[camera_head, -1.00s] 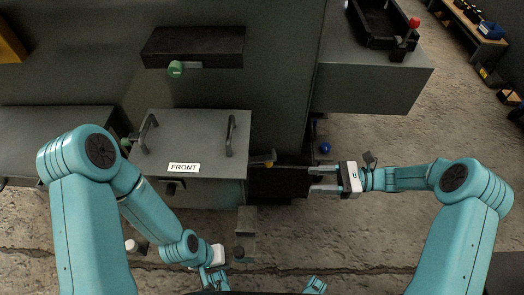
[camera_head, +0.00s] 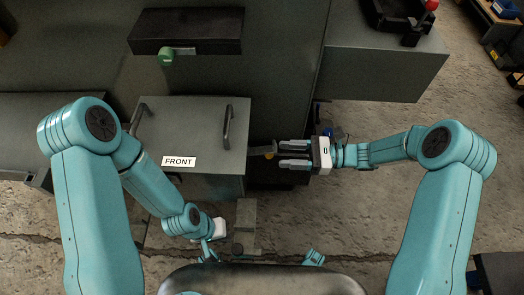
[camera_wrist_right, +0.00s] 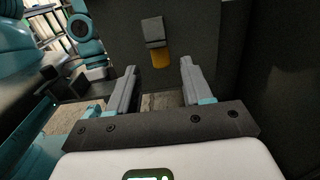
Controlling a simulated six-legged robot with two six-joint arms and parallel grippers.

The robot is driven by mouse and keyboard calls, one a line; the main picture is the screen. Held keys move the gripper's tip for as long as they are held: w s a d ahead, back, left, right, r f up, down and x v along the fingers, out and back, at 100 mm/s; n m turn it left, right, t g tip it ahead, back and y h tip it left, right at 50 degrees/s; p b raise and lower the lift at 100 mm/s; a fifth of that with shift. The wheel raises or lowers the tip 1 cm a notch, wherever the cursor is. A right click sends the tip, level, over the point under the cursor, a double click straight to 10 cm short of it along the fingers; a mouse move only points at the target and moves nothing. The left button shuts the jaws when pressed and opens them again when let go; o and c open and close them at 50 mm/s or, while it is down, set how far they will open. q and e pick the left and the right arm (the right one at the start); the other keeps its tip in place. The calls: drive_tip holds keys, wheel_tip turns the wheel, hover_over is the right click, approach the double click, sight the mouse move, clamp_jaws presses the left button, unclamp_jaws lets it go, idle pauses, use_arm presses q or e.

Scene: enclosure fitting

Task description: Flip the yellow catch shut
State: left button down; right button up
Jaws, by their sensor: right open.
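The yellow catch (camera_wrist_right: 161,58) hangs below a dark grey block on a dark wall in the right wrist view, between and beyond my fingertips. In the head view only a small part of the catch (camera_head: 269,155) shows at the right side of the grey enclosure (camera_head: 190,130) labelled FRONT. My right gripper (camera_head: 280,153) is open and empty, its fingers pointing left, close to the catch. In the right wrist view both fingers (camera_wrist_right: 158,68) are apart; contact cannot be told. My left gripper is low at the left, its white wrist (camera_head: 219,228) showing and its jaws hidden.
Two dark handles (camera_head: 228,127) stand on the enclosure's top. A dark box (camera_head: 186,32) with a green knob (camera_head: 166,56) is behind it. A grey cabinet (camera_head: 385,72) carrying a black tray (camera_head: 400,18) stands at the back right.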

sight(262, 153)
drive_tip(key=a, duration=0.7)
drive_tip(key=shift+a+b, duration=0.25)
drive_tip(key=shift+b, duration=0.1)
clamp_jaws()
